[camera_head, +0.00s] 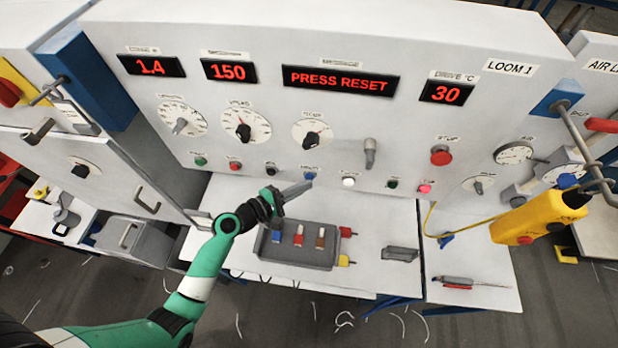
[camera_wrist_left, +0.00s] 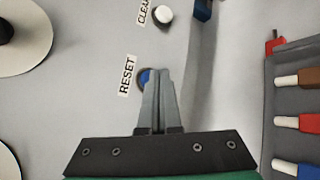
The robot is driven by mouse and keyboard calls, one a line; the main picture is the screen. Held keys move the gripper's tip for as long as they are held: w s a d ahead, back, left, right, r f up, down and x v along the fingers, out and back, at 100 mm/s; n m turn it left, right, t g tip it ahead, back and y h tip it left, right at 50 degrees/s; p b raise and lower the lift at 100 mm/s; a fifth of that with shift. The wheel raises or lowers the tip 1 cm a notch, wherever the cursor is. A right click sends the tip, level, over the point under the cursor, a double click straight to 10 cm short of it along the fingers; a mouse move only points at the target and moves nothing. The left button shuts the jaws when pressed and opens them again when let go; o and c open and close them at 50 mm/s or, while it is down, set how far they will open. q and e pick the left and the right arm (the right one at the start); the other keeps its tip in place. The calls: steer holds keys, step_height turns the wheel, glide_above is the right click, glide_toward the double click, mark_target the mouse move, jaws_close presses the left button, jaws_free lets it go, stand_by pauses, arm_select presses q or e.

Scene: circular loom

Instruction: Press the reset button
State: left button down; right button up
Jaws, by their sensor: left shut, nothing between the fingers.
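The blue reset button (camera_head: 310,175) sits on the lower part of the grey loom panel. It also shows in the left wrist view (camera_wrist_left: 144,77), beside a printed RESET label (camera_wrist_left: 127,76). My left gripper (camera_head: 308,185) is shut and empty, its fingertips just below the button in the head view. In the left wrist view my left fingertips (camera_wrist_left: 160,72) overlap the button's edge and hide part of it. I cannot tell whether they touch it. The red display (camera_head: 341,80) reads PRESS RESET. My right gripper is not in view.
A white button (camera_head: 348,182) marked CLEAR sits beside the reset button. Other small buttons line the panel's lower edge. A grey tray (camera_head: 263,252) with coloured pieces lies on the table below. A yellow pendant (camera_head: 532,221) hangs at the right.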

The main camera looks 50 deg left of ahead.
arm_select(q)
steer(key=shift+w+a, duration=0.15)
stand_by(0.6)
steer(key=shift+s+d+p, duration=0.3)
steer(key=shift+s+d, duration=0.25)
steer(key=shift+s, duration=0.1)
steer(key=s+d, duration=0.1)
steer(key=s, duration=0.1)
steer(key=s+d+p, duration=0.1)
steer(key=s+d, duration=0.1)
stand_by(0.4)
stand_by(1.2)
